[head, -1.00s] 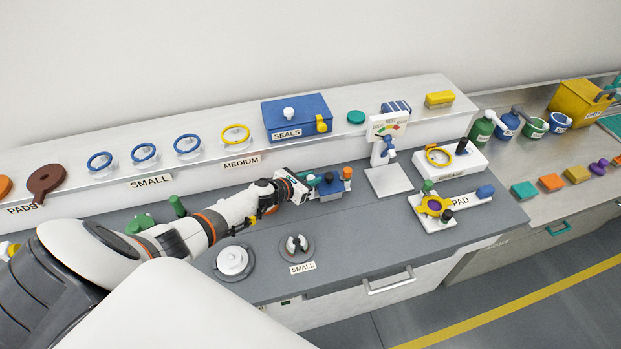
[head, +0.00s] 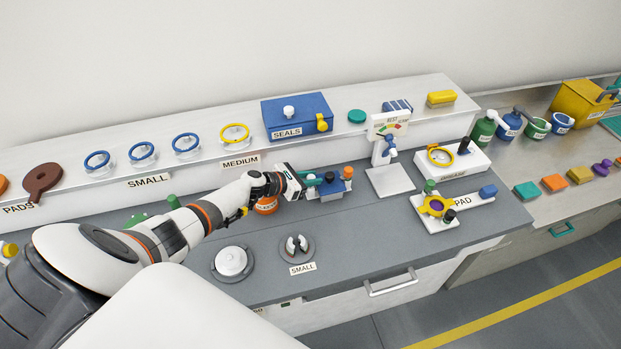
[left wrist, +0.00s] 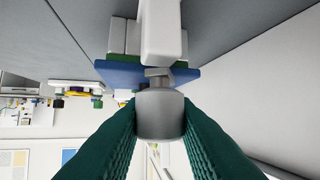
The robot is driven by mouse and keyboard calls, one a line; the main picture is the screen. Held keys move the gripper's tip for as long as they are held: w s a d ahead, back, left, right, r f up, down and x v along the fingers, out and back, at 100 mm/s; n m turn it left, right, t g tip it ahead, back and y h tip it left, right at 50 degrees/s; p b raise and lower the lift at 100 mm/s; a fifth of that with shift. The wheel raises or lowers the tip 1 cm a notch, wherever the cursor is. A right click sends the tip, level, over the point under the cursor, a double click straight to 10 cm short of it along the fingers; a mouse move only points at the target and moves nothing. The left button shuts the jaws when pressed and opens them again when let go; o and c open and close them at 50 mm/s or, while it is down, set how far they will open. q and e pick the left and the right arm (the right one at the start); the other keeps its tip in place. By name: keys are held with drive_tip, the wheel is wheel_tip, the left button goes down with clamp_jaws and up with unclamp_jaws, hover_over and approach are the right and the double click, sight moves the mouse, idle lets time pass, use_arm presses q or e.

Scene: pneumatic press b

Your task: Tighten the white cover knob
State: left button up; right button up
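My left gripper (head: 313,180) reaches across the bench to a small blue-topped unit (head: 327,194), which carries a dark knob and an orange one (head: 347,172). In the left wrist view, its green fingers (left wrist: 160,112) lie against both sides of a grey cylindrical knob (left wrist: 160,115) above a blue plate (left wrist: 182,75). A white knob (head: 289,112) stands on the lid of the blue SEALS box, apart from the gripper. A round white cover (head: 231,261) with a raised centre sits on the bench. I cannot tell which is the cover knob. My right gripper is not in view.
A gauge stand (head: 389,181) and a white pad fixture (head: 455,203) stand right of the unit. An orange pot (head: 266,206) is beside my left wrist. Blue and yellow rings line the back shelf. The bench front between the SMALL label and the pad fixture is clear.

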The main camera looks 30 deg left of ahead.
sight(310, 177)
use_arm(q)
drive_tip(key=o, duration=0.4)
drive_tip(key=shift+r, duration=0.1)
wheel_tip(310, 177, up, 10)
drive_tip(key=shift+f+p, duration=0.1)
drive_tip(key=shift+p, duration=0.85)
